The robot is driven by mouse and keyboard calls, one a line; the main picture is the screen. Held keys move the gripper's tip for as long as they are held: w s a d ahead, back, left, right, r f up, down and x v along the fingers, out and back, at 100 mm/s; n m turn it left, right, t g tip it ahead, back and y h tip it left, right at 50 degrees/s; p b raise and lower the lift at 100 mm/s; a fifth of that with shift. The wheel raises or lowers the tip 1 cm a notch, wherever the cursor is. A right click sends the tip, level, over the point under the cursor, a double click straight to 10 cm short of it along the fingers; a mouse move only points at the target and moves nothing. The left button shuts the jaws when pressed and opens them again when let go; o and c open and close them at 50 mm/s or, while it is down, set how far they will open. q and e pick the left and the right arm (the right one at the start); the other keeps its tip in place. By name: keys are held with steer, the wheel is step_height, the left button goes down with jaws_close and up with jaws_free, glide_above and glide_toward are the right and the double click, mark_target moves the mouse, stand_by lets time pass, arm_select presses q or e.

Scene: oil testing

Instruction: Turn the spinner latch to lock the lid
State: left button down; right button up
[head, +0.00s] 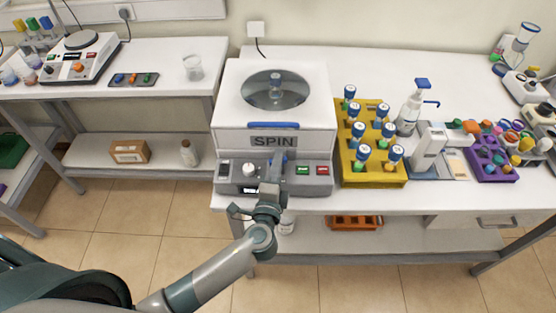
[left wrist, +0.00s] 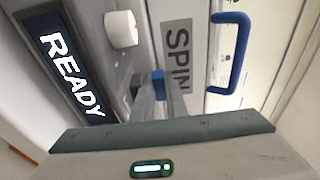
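The spinner (head: 230,108) is a white box on the bench, with a clear round window in its lid (head: 302,108). The lid lies flat and looks shut. Its blue handle (head: 258,125) also shows at upper right in the left wrist view (left wrist: 239,52). A small blue spinner latch (left wrist: 158,78) sits at the spinner's front, below the SPIN label. My left gripper (head: 277,163) is at the front panel, its fingers close around or against the latch. The fingers partly hide the latch, and I cannot tell if they press on it. My right gripper is not in view.
The control panel has a white knob (left wrist: 122,29), a READY display (left wrist: 68,65), and green (head: 303,170) and red (head: 322,170) buttons. A yellow rack (head: 385,178) of blue-capped vials stands close on the right. A pump bottle (head: 411,108) is beyond it.

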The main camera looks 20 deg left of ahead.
arm_select(q)
steer(key=shift+f, duration=0.1)
steer(key=shift+a+m+h+b, duration=0.1)
steer(key=shift+m+h+b, duration=0.2)
steer(key=shift+m+h, duration=1.2)
steer(key=shift+h, duration=0.9)
steer(key=c, duration=2)
jaws_free()
steer(key=shift+c, duration=0.2)
steer(key=s+a+b, duration=0.2)
steer(key=s+b, duration=0.5)
steer(key=s, duration=1)
steer(key=shift+s, duration=0.15)
